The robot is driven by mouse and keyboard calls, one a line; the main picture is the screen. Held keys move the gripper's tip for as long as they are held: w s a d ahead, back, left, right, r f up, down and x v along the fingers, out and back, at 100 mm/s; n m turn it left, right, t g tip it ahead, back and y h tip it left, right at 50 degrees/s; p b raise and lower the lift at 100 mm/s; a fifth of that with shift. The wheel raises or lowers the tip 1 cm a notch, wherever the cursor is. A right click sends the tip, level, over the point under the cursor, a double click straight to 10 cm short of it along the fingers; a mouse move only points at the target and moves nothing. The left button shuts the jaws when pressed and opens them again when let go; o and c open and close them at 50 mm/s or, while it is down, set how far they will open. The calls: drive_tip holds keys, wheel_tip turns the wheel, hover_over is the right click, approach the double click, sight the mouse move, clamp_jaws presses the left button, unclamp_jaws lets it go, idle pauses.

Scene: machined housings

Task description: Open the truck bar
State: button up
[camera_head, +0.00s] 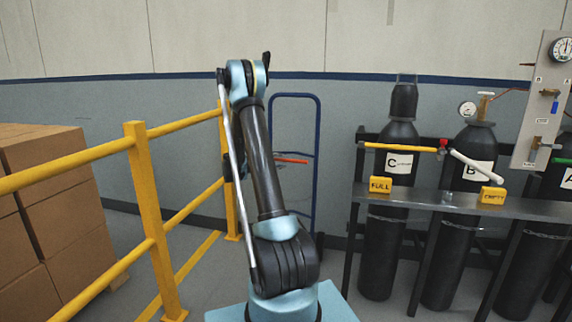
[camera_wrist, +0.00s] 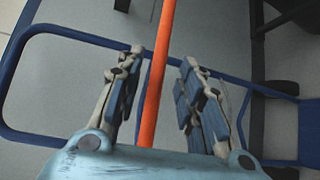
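The truck bar is an orange-red bar (camera_head: 292,160) on a blue hand truck (camera_head: 318,125) by the wall; in the head view only a short length shows right of my arm. In the wrist view the bar (camera_wrist: 159,65) runs from the top edge down between my fingers toward the palm. My gripper (camera_wrist: 160,63) is open, with one finger on each side of the bar and visible gaps to both. How deep the bar sits between the fingers is hard to tell. In the head view my arm hides the gripper.
A yellow railing (camera_head: 145,190) stands left of my arm, with stacked cardboard boxes (camera_head: 60,190) behind it. Right of the truck, a dark rack (camera_head: 450,203) holds black gas cylinders (camera_head: 385,240). Blue truck tubing (camera_wrist: 85,38) passes close to the fingers in the wrist view.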

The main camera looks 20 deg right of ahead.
sight(287, 160)
drive_tip(key=shift+x, duration=2.55)
drive_tip(key=shift+c, duration=0.4)
clamp_jaws()
